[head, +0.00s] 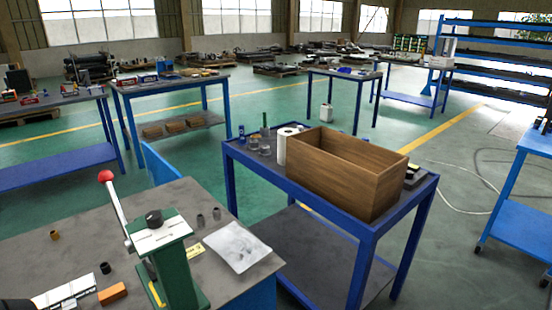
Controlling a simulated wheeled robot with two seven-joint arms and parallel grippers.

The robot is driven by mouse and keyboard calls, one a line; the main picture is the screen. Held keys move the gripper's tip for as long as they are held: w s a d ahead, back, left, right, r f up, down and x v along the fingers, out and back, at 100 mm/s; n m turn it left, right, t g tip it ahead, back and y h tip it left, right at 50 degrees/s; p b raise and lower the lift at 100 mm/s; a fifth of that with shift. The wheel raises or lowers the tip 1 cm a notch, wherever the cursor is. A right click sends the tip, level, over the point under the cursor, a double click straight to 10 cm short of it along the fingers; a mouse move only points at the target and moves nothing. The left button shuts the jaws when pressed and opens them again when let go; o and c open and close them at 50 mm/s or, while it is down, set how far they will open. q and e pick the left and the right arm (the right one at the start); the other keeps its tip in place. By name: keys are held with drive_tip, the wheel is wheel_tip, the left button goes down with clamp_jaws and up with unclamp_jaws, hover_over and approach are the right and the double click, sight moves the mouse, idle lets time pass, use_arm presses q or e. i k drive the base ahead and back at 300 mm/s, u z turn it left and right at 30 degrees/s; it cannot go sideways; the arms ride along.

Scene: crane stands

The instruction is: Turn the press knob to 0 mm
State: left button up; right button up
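A green bench press (172,262) stands on the near worktable at the lower left. A black knob (154,219) sits on top of it, on a white plate (160,234) whose markings are too small to read. The knob's setting cannot be told. A lever with a red ball (105,176) rises at the press's left side. Neither of my grippers is visible. A dark shape is cut off at the bottom left corner, and I cannot tell what it is.
A blue cart (365,232) with a wooden box (345,170) stands to the right.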

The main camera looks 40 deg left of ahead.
sight(154, 220)
drive_tip(key=i, duration=1.2)
drive_tip(key=u, duration=3.3)
